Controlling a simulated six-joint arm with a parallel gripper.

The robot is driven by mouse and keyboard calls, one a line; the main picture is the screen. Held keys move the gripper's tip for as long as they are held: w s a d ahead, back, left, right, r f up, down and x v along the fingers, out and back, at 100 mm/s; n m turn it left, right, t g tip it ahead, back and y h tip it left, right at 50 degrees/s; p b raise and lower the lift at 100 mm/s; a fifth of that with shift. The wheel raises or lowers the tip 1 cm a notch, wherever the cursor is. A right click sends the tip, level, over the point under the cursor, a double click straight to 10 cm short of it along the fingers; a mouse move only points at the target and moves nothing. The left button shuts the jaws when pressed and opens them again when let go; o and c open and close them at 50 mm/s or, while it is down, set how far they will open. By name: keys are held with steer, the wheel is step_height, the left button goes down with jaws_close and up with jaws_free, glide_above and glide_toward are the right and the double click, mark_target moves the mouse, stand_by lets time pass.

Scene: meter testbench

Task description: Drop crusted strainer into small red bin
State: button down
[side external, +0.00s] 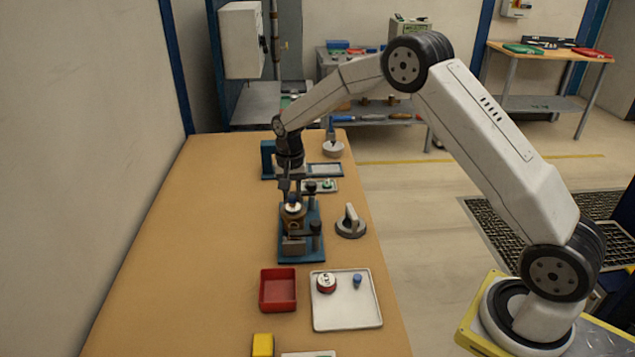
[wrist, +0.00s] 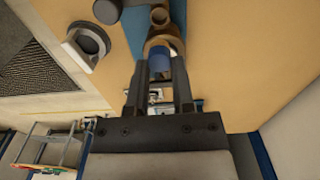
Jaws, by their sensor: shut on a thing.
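My gripper (side external: 291,190) points down over the blue fixture in the middle of the bench. In the wrist view my gripper (wrist: 158,68) has its two fingers on either side of a small blue cylindrical piece (wrist: 159,58), which I take to be the strainer. It is shut on it. The piece is right at the brass meter body (side external: 293,218) in the fixture; I cannot tell whether it is clear of the body. Crust on it is too small to make out. The small red bin (side external: 278,307) stands nearer the camera, in front of the fixture, and looks empty.
A white tray (side external: 345,318) right of the bin holds a red-and-white round part (side external: 326,283) and a small blue part (side external: 357,280). A grey part with a handle (side external: 350,224) stands right of the fixture (side external: 287,257). A yellow block (side external: 263,344) lies near the front. The bench's left side is clear.

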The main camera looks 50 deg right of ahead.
steer(key=shift+a, duration=0.1)
stand_by(0.4)
steer(key=s+a+f, duration=0.4)
steer(key=s+a, duration=0.5)
steer(key=a, duration=0.3)
steer(key=shift+a, duration=0.35)
steer(key=shift+f, duration=0.1)
glide_above(284, 289)
steer(key=shift+f, duration=2.85)
steer(key=shift+c, duration=2)
jaws_free()
